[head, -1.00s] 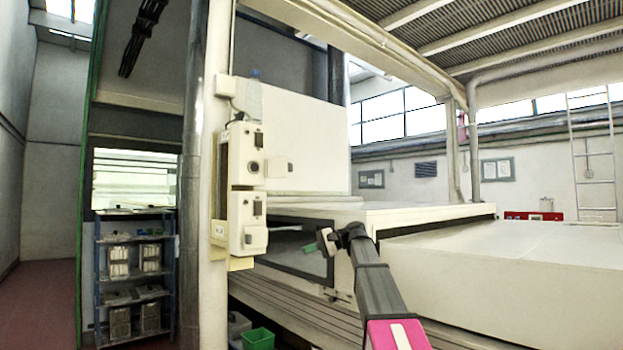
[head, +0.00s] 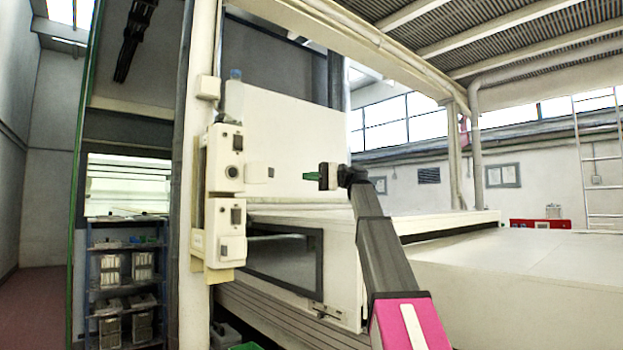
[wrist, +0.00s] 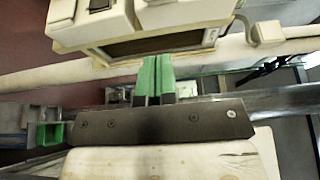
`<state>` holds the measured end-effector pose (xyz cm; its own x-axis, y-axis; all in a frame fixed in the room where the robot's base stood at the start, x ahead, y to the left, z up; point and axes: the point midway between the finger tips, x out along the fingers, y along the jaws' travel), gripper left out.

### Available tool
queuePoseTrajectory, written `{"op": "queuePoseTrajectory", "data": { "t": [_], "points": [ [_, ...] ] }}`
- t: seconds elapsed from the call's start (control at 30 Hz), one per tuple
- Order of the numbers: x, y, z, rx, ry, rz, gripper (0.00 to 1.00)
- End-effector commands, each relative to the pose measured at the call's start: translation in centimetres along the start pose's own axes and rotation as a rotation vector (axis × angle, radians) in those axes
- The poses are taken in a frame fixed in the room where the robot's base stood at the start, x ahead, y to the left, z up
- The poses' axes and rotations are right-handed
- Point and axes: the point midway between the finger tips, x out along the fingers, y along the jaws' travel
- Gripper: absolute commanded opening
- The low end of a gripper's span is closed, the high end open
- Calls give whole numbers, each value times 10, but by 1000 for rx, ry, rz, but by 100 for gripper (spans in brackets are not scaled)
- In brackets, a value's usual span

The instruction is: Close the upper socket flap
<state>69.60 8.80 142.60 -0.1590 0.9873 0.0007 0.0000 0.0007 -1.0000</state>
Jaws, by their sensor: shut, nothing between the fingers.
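The upper socket box (head: 224,158) is a cream unit on the pale post in the head view. Its flap (head: 257,173) sticks out from its right side, so it stands open. My gripper (head: 312,176) is to the right of the flap at about the same height, with a visible gap between them. Its green fingertips point left towards the box and are together, holding nothing. The wrist view shows the shut green fingers (wrist: 153,78) just below a cream box (wrist: 95,22) with a dark-edged underside; I cannot tell which part is the flap there.
A lower socket box (head: 231,235) sits directly under the upper one. A bottle (head: 235,95) stands above the boxes. The large cream tunnel housing (head: 345,265) with a dark-framed opening lies below and behind my arm. A blue shelf rack (head: 125,280) stands at the left.

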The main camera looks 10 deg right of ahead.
Motion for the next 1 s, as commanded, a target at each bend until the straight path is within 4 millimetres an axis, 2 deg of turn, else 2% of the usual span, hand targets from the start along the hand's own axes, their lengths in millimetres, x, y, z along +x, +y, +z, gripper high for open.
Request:
{"op": "queuePoseTrajectory", "data": {
  "t": [0.1,0.33,0.4,0.63,1.0],
  "points": [
    [24,1,1,0,-2,0,0],
    [66,1,0,0,-1,0,0],
    [74,2,10,-1,1,1,0],
    [90,1,26,0,1,1,0],
    [93,0,28,0,2,1,0]
  ]
}}
